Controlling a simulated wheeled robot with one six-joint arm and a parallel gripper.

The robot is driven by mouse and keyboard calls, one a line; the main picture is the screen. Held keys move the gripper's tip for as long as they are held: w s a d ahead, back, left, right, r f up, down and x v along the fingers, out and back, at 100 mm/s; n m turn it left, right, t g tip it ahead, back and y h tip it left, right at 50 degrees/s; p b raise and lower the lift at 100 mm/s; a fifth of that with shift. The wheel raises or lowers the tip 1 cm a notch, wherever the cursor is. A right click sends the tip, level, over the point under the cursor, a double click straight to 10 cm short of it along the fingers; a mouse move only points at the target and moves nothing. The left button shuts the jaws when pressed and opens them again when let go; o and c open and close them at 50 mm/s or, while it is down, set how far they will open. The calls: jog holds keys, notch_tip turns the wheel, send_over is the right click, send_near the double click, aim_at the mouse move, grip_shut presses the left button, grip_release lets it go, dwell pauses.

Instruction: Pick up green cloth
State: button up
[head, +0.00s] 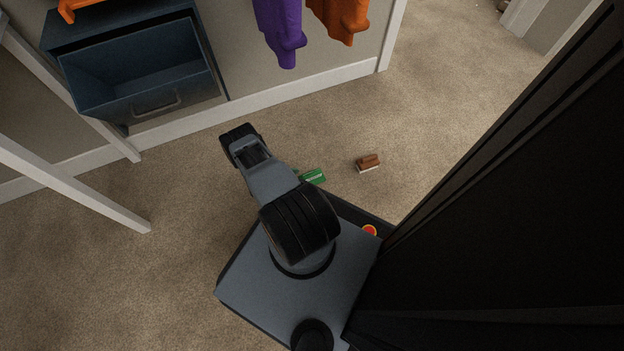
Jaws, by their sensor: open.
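A small green thing with a pale stripe (314,177) lies on the carpet, just beyond the upper edge of my base in the head view. It looks flat, and its left end is hidden behind my arm. It is the only green thing in view, and I cannot tell from its look whether it is cloth. My arm reaches up and left over the base, passing to the left of the green thing. I cannot make out the fingers of my gripper.
A brown block-like object with a pale underside (368,162) lies right of the green thing. An open dark blue drawer (145,80) is at upper left, near white slanted posts (75,185). Purple (280,30) and orange garments (342,18) hang by the wall. Carpet at upper right is clear.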

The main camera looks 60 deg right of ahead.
aim_at(306, 176)
jog(key=shift+b+x, duration=0.95)
jog(key=shift+x, duration=2.6)
jog(key=c, duration=1)
